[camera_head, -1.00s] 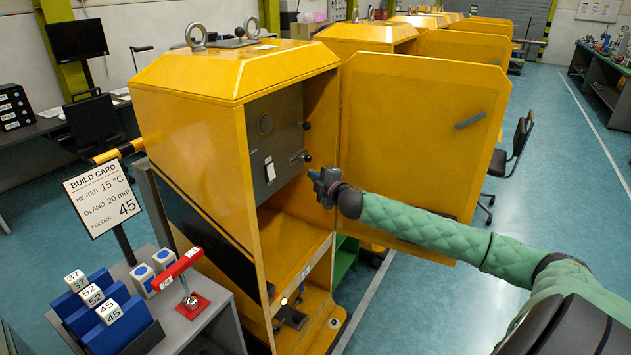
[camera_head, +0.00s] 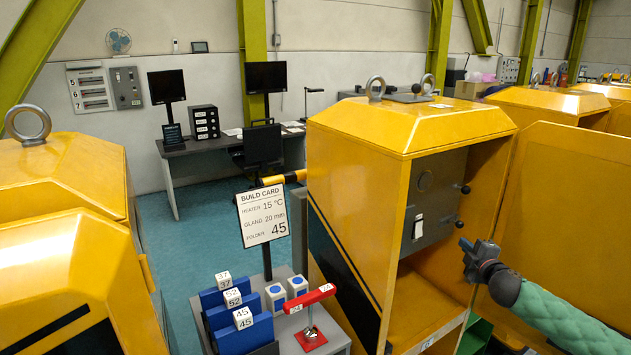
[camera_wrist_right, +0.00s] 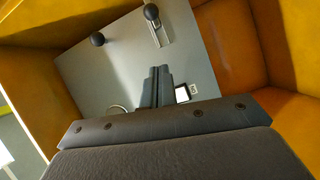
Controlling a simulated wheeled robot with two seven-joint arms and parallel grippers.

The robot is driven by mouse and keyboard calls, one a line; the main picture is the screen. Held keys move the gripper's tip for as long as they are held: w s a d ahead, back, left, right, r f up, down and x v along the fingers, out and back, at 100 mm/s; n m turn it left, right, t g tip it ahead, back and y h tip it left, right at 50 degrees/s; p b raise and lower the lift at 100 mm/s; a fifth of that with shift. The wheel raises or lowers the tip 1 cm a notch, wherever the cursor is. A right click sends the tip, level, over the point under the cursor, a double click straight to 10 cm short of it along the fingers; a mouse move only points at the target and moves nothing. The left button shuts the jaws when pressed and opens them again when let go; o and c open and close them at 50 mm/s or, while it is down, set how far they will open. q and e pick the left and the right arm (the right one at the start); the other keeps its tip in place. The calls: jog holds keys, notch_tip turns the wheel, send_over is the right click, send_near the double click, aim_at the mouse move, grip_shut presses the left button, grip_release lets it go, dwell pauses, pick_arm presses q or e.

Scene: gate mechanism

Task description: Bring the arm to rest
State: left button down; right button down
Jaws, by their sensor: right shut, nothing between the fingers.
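My right arm, in a green padded sleeve, comes in from the lower right of the head view. Its gripper (camera_head: 468,252) is shut and empty, in front of the open yellow cabinet (camera_head: 352,168). In the right wrist view the shut fingers (camera_wrist_right: 155,82) point at the grey panel (camera_wrist_right: 100,75) inside the cabinet. That panel carries two black knobs, one (camera_wrist_right: 97,40) at the left and one (camera_wrist_right: 151,12) at the top, and a white rocker switch (camera_wrist_right: 182,93) partly beside the fingers. I cannot tell any contact with the panel. My left gripper does not show.
The open cabinet door (camera_head: 575,200) stands right of the gripper. A build card (camera_head: 264,218), blue numbered holders (camera_head: 240,322) and a red-handled stand (camera_head: 310,337) are on a grey bench at the front. Another yellow cabinet (camera_head: 60,240) stands at the left.

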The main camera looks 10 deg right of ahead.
jog(key=d+f+m+g+h, duration=0.2)
jog(key=d+f+m, duration=0.1)
jog(key=d+f, duration=0.3)
jog(key=d+f+m+g+h, duration=0.2)
jog(key=d+f+m, duration=0.15)
jog(key=f, duration=0.55)
jog(key=s+a+f+m+g, duration=0.1)
jog(key=s+a+f+g, duration=0.15)
jog(key=f, duration=0.65)
jog(key=s+a+f+m+g, duration=0.15)
jog(key=s+f, duration=0.25)
jog(key=f, duration=0.5)
jog(key=s+a+f+m+g, duration=0.15)
jog(key=s+f, duration=0.25)
jog(key=f, duration=0.5)
jog(key=s+a+f+m+g+y, duration=0.2)
jog(key=s+a+f+g+y, duration=0.25)
jog(key=s+a+f, duration=2.45)
jog(key=s+a, duration=0.4)
jog(key=s+a+f+g, duration=0.1)
jog(key=s+a+f, duration=0.2)
jog(key=s+a, duration=0.3)
jog(key=shift+s+a+g+y, duration=0.3)
jog(key=shift+s+a+y, duration=0.05)
jog(key=shift+a+y, duration=0.15)
